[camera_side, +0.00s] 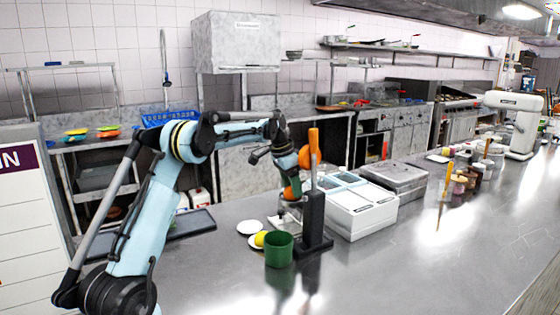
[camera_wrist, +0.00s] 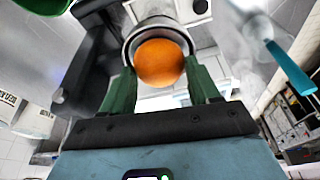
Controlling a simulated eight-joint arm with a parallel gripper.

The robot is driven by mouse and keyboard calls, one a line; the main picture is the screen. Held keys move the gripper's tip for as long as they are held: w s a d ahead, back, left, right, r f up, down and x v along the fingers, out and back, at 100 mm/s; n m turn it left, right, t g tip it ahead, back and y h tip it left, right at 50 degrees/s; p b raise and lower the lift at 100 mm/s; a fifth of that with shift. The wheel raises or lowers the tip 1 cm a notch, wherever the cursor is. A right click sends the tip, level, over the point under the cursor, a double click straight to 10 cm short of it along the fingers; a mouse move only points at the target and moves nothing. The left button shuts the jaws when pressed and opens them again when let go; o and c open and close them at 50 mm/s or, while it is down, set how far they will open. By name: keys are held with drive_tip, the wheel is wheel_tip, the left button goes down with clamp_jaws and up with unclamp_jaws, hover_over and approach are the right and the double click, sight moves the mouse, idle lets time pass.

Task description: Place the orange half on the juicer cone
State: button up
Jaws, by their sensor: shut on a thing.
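The orange half (camera_wrist: 160,62) is between the green fingers of my gripper (camera_wrist: 160,74) in the wrist view. My gripper is shut on it. In the side view the orange half (camera_side: 291,193) shows small, beside the juicer's black column. The juicer (camera_side: 313,218) stands on the counter with an orange lever handle (camera_side: 313,142) raised upright. In the wrist view its round metal bowl (camera_wrist: 130,42) lies behind the orange half, lined up with it. The cone is hidden, so I cannot tell whether the orange half touches it.
A green cup (camera_side: 279,250) stands in front of the juicer. A yellow fruit (camera_side: 260,239) and white plates (camera_side: 249,227) are left of it. White containers (camera_side: 360,216) stand close on the right. The counter farther right front is clear.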

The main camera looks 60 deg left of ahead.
drive_tip(key=shift+f, duration=0.15)
drive_tip(key=o, duration=1.1)
drive_tip(key=shift+c, duration=0.2)
drive_tip(key=v, duration=1.2)
